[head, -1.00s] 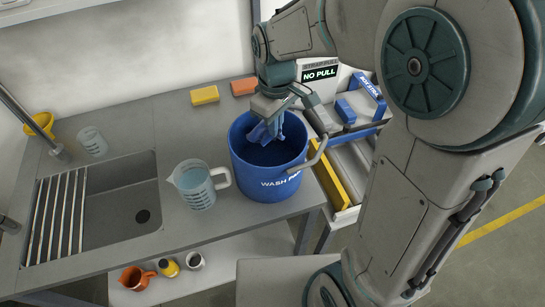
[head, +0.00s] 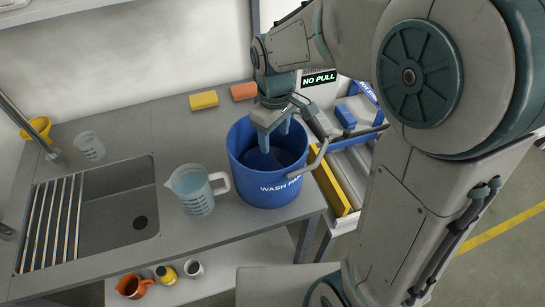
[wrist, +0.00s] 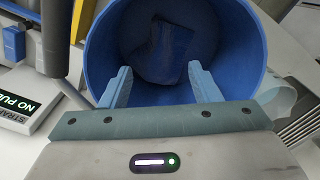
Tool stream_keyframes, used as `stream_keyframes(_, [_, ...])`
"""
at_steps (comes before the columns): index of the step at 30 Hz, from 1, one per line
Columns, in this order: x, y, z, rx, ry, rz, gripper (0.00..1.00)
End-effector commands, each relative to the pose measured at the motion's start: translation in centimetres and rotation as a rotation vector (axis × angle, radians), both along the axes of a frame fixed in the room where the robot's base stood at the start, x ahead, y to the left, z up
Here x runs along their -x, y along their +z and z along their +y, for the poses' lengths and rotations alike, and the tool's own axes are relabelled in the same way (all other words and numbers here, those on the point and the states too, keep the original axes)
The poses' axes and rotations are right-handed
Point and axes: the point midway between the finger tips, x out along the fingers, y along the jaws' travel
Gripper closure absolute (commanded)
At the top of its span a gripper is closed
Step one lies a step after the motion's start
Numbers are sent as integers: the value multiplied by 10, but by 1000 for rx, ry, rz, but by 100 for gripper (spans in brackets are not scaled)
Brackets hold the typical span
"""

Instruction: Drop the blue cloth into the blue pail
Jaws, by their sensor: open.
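The blue cloth (wrist: 163,52) lies crumpled inside the pail, against the bottom, dark in the shade. In the head view the cloth is hard to tell from the pail's inside. My gripper (head: 278,135) is over the pail's mouth, pointing down. In the wrist view my gripper (wrist: 160,85) has its two pale blue fingers well apart, with nothing between them, and the cloth lies beyond the tips.
A measuring jug (head: 194,192) stands close left of the pail. A sink (head: 120,205) with a rack is farther left. Yellow (head: 204,100) and orange (head: 243,91) sponges lie behind. A trolley with blue and yellow items (head: 337,190) stands at the right.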

Motion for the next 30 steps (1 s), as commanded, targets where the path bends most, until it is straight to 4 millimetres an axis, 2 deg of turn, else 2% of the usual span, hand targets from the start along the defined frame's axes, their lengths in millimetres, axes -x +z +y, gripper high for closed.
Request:
stream_keyframes(2, [0,0,0,0,0,0,44])
stream_keyframes(5, [0,0,0,0,0,0,16])
stream_keyframes(6, [0,0,0,0,0,0,13])
stream_keyframes(17, [0,6,0,0,0,0,13])
stream_keyframes(30, [0,49,0,0,0,0,13])
